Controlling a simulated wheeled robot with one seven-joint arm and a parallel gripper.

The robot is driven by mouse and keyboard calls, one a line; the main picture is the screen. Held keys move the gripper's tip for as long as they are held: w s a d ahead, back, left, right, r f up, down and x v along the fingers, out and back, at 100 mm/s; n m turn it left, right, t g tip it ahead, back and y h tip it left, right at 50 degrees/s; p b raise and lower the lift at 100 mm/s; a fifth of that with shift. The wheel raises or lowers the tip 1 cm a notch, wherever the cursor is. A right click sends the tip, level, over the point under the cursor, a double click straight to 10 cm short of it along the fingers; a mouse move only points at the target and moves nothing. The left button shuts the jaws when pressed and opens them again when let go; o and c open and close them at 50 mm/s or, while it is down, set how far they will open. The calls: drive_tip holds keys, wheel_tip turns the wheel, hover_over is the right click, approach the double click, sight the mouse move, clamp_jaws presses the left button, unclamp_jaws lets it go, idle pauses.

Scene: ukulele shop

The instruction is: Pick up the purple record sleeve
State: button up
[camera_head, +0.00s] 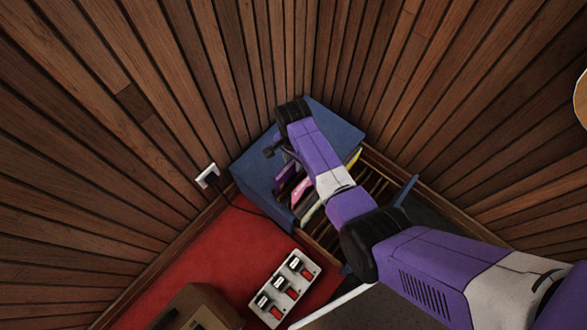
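A blue record box (259,176) stands in the corner of the wooden walls with several sleeves upright inside. A purple record sleeve (285,178) shows at the box's left part, beside a pink sleeve (302,190); much of it is hidden by my arm and its neighbours. My purple and white arm reaches over the box from the lower right. My gripper (271,151) is a small dark shape at the arm's far end, close above the purple sleeve. Its fingers are mostly hidden, and I cannot tell whether it touches the sleeve.
A slatted wooden rack (375,186) adjoins the box on the right. A white wall socket (207,177) with a black cord is at the left. A pale pedal unit (285,288) and a brown case (197,310) lie in front. The red surface (215,255) is mostly clear.

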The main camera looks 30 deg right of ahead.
clamp_jaws()
drive_tip(key=shift+r, duration=0.1)
